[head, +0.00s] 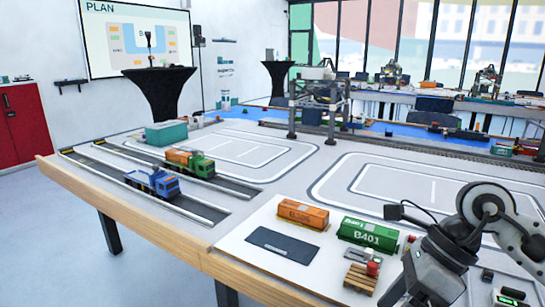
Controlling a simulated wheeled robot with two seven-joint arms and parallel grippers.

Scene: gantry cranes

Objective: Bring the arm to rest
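My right arm comes in at the lower right, with its wrist and gripper body (435,272) angled down toward the bottom edge. Its fingertips are not clearly visible, so I cannot tell if they are open. It overlaps the view of the table's right front part, just right of the green container and the pallet. My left gripper is not in view.
A green container (368,235), an orange container (303,214), a dark plate (283,244) and a wooden pallet (360,279) lie on a white board. Blue (152,183) and green-orange (190,162) trucks stand on lanes at left. A gantry crane (318,98) stands behind.

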